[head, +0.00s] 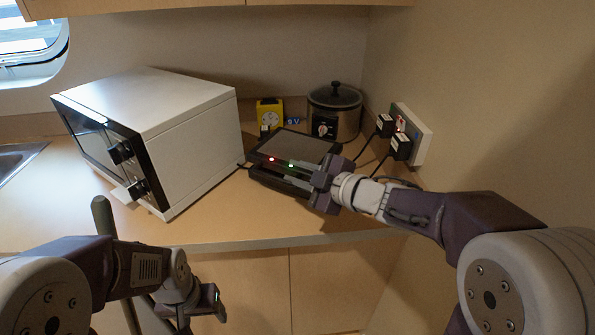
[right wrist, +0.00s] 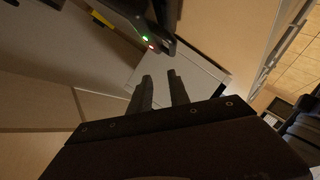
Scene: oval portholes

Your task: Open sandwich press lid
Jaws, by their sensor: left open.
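The dark sandwich press (head: 295,146) stands on the counter between the microwave and the slow cooker. A red and a green light glow on its front. Its lid lies down over the base, fully shut or nearly so; I cannot tell which. My right gripper (head: 284,177) is at the front right of the press, with its fingers pointing at the front edge. In the right wrist view its fingers (right wrist: 160,75) are parted with nothing between them, and the press (right wrist: 142,20) is just beyond the tips. My left gripper (head: 216,302) is open and empty, low in front of the cabinet.
A white microwave (head: 195,125) stands close left of the press. A slow cooker (head: 335,110) and a yellow device (head: 269,112) stand behind it. Plugs with cables (head: 398,145) are at the right wall. The counter's front strip (head: 240,225) is clear.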

